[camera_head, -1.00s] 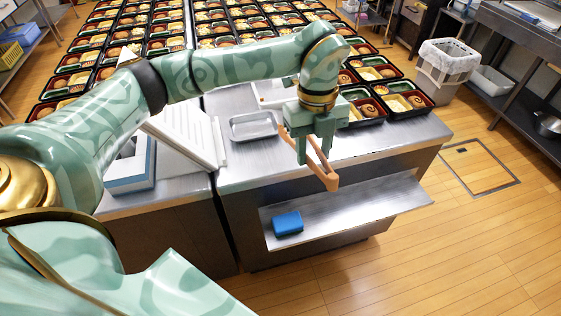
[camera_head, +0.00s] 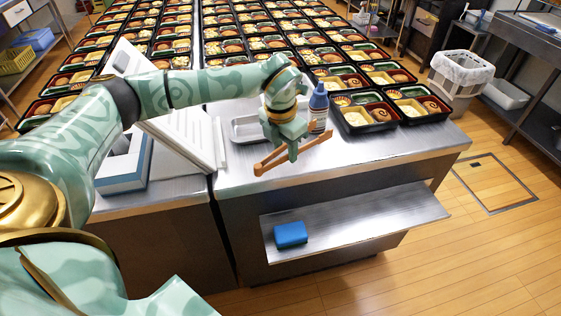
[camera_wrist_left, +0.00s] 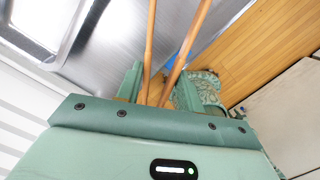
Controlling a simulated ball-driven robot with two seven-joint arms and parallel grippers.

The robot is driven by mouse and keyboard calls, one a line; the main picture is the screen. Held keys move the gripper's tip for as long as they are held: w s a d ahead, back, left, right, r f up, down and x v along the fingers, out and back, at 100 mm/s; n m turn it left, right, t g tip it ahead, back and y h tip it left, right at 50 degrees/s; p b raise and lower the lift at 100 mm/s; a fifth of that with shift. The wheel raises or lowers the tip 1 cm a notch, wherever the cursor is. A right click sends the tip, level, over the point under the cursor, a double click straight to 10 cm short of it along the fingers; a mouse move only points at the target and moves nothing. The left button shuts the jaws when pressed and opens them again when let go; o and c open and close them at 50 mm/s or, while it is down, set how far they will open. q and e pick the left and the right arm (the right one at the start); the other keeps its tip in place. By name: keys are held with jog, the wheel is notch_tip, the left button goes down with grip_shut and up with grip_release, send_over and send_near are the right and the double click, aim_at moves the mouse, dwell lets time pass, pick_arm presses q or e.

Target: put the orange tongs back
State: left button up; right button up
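The orange tongs (camera_head: 266,165) are held in my left gripper (camera_head: 285,149), above the front part of the steel counter. They lie roughly sideways, one end to the lower left and the other to the upper right. In the left wrist view, the two arms of the tongs (camera_wrist_left: 150,45) pass between the fingers of my left gripper (camera_wrist_left: 158,90) and spread apart slightly. A shallow metal tray (camera_head: 240,131) sits on the counter just behind and left of the gripper, partly hidden by it. It also shows in the left wrist view (camera_wrist_left: 62,62). My right gripper is not in view.
A blue-capped bottle (camera_head: 318,112) stands just behind the gripper. Filled bento trays (camera_head: 368,128) cover the counter behind and right. A white slatted rack (camera_head: 190,150) and a blue-white box (camera_head: 125,180) are left. A blue item (camera_head: 290,235) lies on the lower shelf (camera_head: 360,228).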

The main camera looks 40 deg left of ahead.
aim_at(280, 167)
pick_arm(q)
jog(key=shift+w+a+f, duration=0.1)
jog(key=shift+a+f, duration=0.35)
jog(key=shift+f, duration=0.05)
jog(key=f+b, duration=0.1)
jog(key=f, duration=0.1)
jog(key=a+f+b, duration=0.1)
jog(key=f, duration=0.2)
jog(key=shift+w+a, duration=0.15)
jog(key=shift+a, duration=0.05)
jog(key=shift+r, duration=0.2)
jog(key=shift+f, duration=0.15)
jog(key=o, duration=0.6)
jog(key=shift+c, duration=0.2)
notch_tip(280, 167, up, 12)
jog(key=s+p, duration=0.1)
jog(key=p, duration=0.2)
jog(key=shift+s+p, duration=0.15)
jog(key=shift+p, duration=0.25)
